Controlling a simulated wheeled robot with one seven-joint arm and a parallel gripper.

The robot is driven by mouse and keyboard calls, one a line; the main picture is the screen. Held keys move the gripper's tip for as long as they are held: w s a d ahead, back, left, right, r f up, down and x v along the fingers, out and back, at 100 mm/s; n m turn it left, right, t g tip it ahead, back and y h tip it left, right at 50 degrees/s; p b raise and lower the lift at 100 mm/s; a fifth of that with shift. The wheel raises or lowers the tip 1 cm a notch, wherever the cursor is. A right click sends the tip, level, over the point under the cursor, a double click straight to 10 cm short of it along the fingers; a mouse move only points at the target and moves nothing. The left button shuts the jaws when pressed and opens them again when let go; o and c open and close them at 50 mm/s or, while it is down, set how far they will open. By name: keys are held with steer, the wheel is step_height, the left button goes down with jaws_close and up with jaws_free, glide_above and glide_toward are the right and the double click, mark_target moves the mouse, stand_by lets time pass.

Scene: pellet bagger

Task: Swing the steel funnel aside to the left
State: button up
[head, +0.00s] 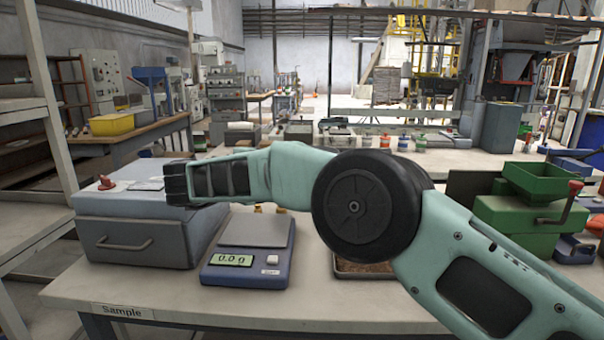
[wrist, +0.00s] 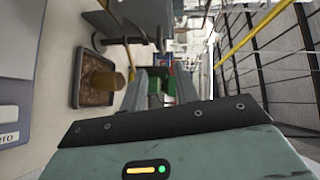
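In the wrist view, which is turned on its side, a grey metal shape (wrist: 145,18) at the top may be the steel funnel; I cannot be sure. In the head view I cannot make out the funnel, and my arm covers the middle of the bench. My gripper (wrist: 156,76) shows as two grey fingers with a gap between them. In the head view my gripper's fingers are hidden behind my own arm.
A blue scale (head: 247,270) reading 0.0 and a grey drawer box (head: 135,245) stand on the bench (head: 330,312), left of my arm. A tray of brown pellets (wrist: 80,103) lies under my arm. A green machine (head: 525,205) stands at the right.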

steer(key=v, duration=0.6)
steer(key=shift+a, duration=0.15)
steer(key=shift+s, duration=0.1)
steer(key=w+a+r+n+t+y, duration=0.35)
steer(key=r+n+t+y, duration=0.2)
steer(key=r, duration=0.25)
steer(key=s+a+r+n+y+p, duration=0.1)
steer(key=s+a+r+n+y, duration=0.15)
steer(key=n+y, duration=0.45)
steer(key=s+a+r+n+y+p, duration=0.1)
steer(key=s+a+r+n+y, duration=0.15)
steer(key=n+y, duration=0.5)
steer(key=s+d+f+n+g+y, duration=0.1)
steer(key=s+d+f+n+g, duration=0.1)
steer(key=s+f+n+g, duration=0.3)
steer(key=s+d+f+n+g+y, duration=0.1)
steer(key=s+d+f+n+g, duration=0.2)
steer(key=s, duration=0.4)
steer(key=s+d+f+n+g+h, duration=0.2)
steer(key=s+d+f+h, duration=0.1)
steer(key=s+d, duration=0.5)
steer(key=s+d+f+n+g+h+p, duration=0.1)
steer(key=s+d+f+n+g+h, duration=0.1)
steer(key=s+d+f, duration=0.4)
steer(key=s+d+f+n+g+h, duration=0.2)
steer(key=s+d+f+g+h, duration=0.1)
steer(key=s+d, duration=0.7)
steer(key=shift+d+f+g+h, duration=0.5)
steer(key=shift+d+f, duration=0.3)
steer(key=shift+d, duration=0.45)
